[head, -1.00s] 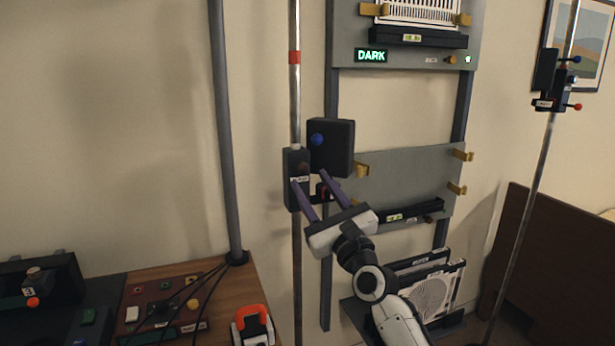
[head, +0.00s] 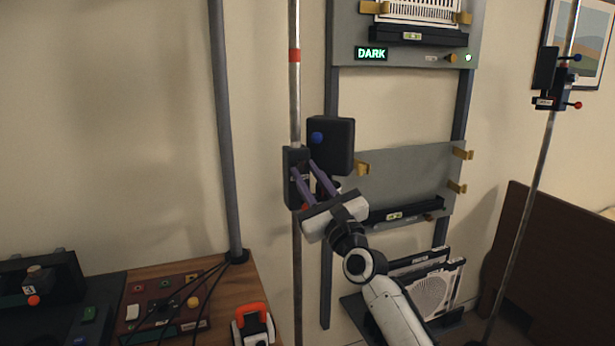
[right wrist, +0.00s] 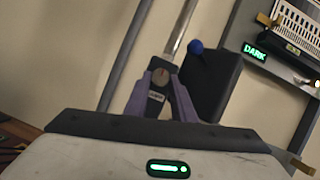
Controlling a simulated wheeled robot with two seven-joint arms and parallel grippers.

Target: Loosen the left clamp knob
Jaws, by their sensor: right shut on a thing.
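The left clamp (head: 290,178) is a dark block on the left upright pole, with a black box (head: 331,146) and a blue ball knob (head: 317,138) on its right. My right gripper (head: 304,167) reaches up to the clamp from below right, its purple fingers shut on the clamp knob. In the right wrist view the round brownish knob (right wrist: 160,76) sits between the fingertips (right wrist: 162,78), above a small label. In the head view the fingers mostly hide the knob. A red bit (head: 305,207) shows just above the gripper's palm. My left gripper is not in view.
A grey rack (head: 400,165) with yellow hooks and a lit "DARK" sign (head: 371,54) stands behind my right arm. A second pole (head: 535,190) with a clamp (head: 560,90) is at the right. A bench (head: 200,275) with control panels is at lower left.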

